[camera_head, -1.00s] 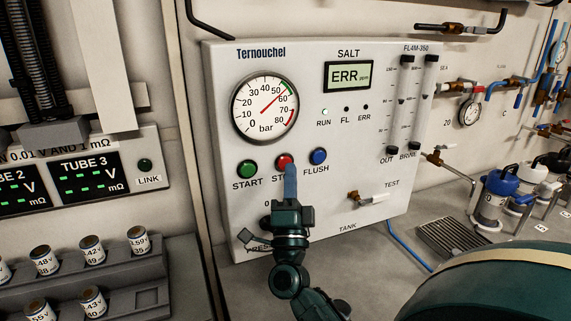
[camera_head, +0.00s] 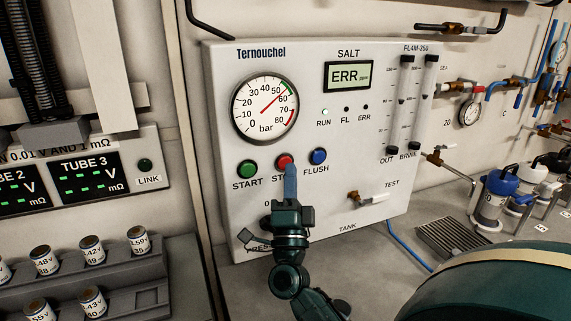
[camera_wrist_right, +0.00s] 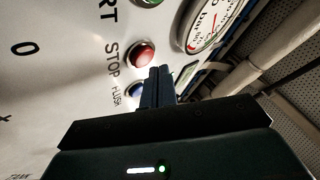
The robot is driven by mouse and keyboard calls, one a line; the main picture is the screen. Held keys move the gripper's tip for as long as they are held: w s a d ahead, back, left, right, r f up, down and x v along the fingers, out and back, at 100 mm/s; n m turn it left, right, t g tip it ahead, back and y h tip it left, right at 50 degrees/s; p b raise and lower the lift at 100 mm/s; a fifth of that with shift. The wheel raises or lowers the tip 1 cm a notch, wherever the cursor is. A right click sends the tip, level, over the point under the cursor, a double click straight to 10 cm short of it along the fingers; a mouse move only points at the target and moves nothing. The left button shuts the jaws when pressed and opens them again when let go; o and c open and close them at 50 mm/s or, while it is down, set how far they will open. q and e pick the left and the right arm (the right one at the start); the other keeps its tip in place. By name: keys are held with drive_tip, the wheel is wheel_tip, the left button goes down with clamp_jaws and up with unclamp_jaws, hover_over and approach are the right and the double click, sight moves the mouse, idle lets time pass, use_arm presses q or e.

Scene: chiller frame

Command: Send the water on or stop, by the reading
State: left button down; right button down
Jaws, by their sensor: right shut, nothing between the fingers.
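The white Ternouchel panel (camera_head: 225,135) carries a salt display (camera_head: 348,76) that reads ERR. The RUN lamp (camera_head: 325,112) looks lit; the FL and ERR lamps look dark. The bar gauge needle (camera_head: 273,103) points near 50 to 60. Green START (camera_head: 247,168), red STOP (camera_head: 285,161) and blue FLUSH (camera_head: 319,156) buttons sit in a row. My right gripper (camera_head: 290,168) is shut and empty, its blue fingertips just below STOP and covering part of its label. In the wrist view the fingertips (camera_wrist_right: 160,70) are close to the red button (camera_wrist_right: 141,54); I cannot tell if they touch. My left gripper is not in view.
A TEST tap (camera_head: 366,198) and the OUT and BRINE flow tubes (camera_head: 400,100) are on the panel's right. A lower-left lever (camera_head: 262,238) is partly hidden by my arm. A grey drain grate (camera_head: 450,236) and blue-capped canister (camera_head: 495,195) stand right; vials (camera_head: 92,250) stand left.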

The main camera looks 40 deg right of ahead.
idle(0.3)
drive_tip(key=shift+w+d, duration=0.15)
drive_tip(key=shift+w, duration=0.3)
drive_tip(key=shift+w+d, duration=0.15)
drive_tip(key=shift+w, duration=0.25)
idle(0.6)
idle(0.3)
drive_tip(key=shift+s+a, duration=0.3)
drive_tip(key=shift+s, duration=0.55)
drive_tip(key=s, duration=0.1)
drive_tip(key=s+a+p, duration=0.1)
drive_tip(key=s, duration=0.2)
drive_tip(key=shift+s+a, duration=0.25)
drive_tip(key=shift+s, duration=0.1)
